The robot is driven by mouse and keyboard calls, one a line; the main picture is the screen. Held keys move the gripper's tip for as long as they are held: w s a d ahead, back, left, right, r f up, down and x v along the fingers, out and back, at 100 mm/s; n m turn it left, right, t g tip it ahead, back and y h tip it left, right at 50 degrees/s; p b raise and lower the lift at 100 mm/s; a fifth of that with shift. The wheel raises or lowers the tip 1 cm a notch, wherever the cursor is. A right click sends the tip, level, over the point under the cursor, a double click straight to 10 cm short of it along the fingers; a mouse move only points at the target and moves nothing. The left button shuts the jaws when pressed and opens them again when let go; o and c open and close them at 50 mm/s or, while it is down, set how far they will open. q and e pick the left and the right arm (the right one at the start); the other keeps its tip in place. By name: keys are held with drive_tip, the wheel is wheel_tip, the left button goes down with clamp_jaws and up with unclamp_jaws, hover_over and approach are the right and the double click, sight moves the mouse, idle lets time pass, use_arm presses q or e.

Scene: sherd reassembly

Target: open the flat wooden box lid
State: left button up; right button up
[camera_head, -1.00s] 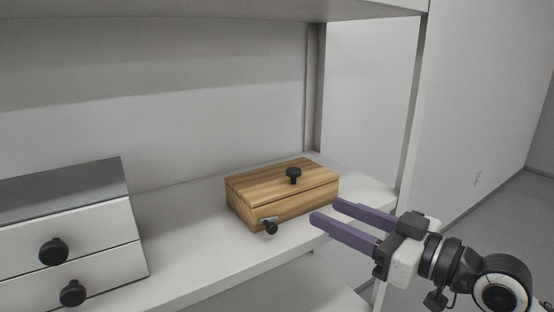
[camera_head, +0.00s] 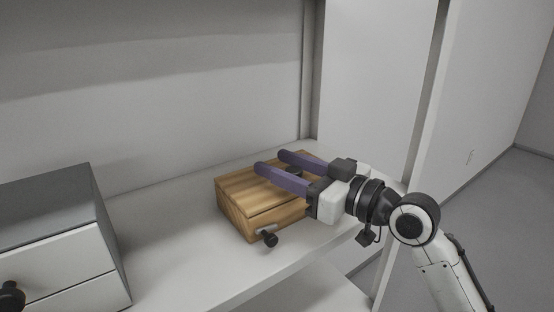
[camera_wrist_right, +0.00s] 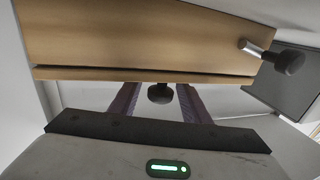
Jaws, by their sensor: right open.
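The flat wooden box (camera_head: 262,214) sits on the shelf with its lid (camera_head: 235,183) down. It also shows close up in the right wrist view (camera_wrist_right: 140,40), with a dark seam under the lid's edge. My right gripper (camera_head: 271,161) is open and reaches over the lid from the right. In the right wrist view, the lid's black knob (camera_wrist_right: 160,93) stands between the two purple fingers, with room on both sides. In the head view the fingers mostly hide this knob. A second black knob on a short metal stem (camera_head: 269,239) sticks out of the box's front. My left gripper is not in view.
A grey-topped drawer unit (camera_head: 50,215) with white fronts and a black knob stands at the left of the shelf (camera_head: 165,255). A shelf upright (camera_head: 408,130) rises at the right. Bare shelf lies between the drawers and the box.

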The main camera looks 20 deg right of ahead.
drive_tip(key=shift+w+a, duration=0.3)
drive_tip(key=shift+w, duration=0.1)
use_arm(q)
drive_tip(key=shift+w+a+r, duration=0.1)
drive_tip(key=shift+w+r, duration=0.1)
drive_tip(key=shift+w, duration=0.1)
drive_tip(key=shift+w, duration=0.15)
use_arm(e)
drive_tip(key=shift+c, duration=0.3)
clamp_jaws()
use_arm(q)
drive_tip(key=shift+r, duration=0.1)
use_arm(e)
drive_tip(key=shift+w, duration=0.1)
